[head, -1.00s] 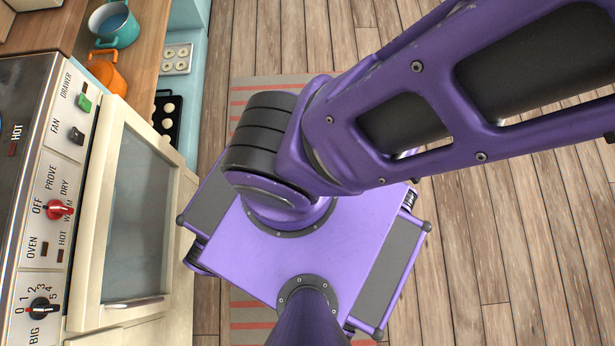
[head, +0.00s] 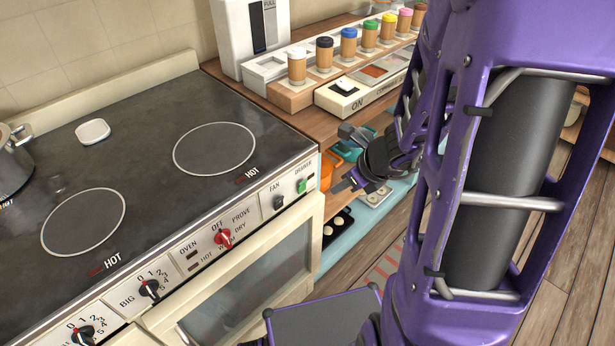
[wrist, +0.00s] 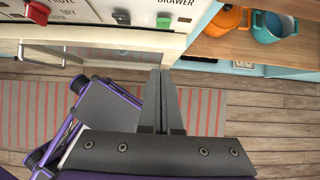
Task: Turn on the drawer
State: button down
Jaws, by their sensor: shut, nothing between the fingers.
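The drawer switch (head: 302,185) is a green rocker under the label DRAWER, at the right end of the stove's front panel. The green switch also shows at the top of the wrist view (wrist: 163,22). My gripper (head: 344,185) is just right of the panel's end in the head view, apart from the switch. In the wrist view its two fingers (wrist: 163,74) are together, empty, and point up the picture toward the green switch, with a gap between. No open drawer is in view.
A black fan switch (head: 278,201) and a red oven knob (head: 223,237) lie left of the green switch. An orange pot (wrist: 228,20) and a teal pot (wrist: 272,28) stand on the shelf at right. Lidded cups (head: 348,43) line the counter behind.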

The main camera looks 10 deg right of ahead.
aim_at(303, 185)
jog(key=w+a+f+b, duration=0.1)
jog(key=w+a+f, duration=0.3)
jog(key=w+f, duration=0.3)
jog(key=shift+w+a, duration=0.25)
jog(key=shift+w, duration=0.2)
jog(key=shift+w+a+r, duration=0.25)
jog(key=shift+w, duration=0.2)
jog(key=shift+r, duration=0.1)
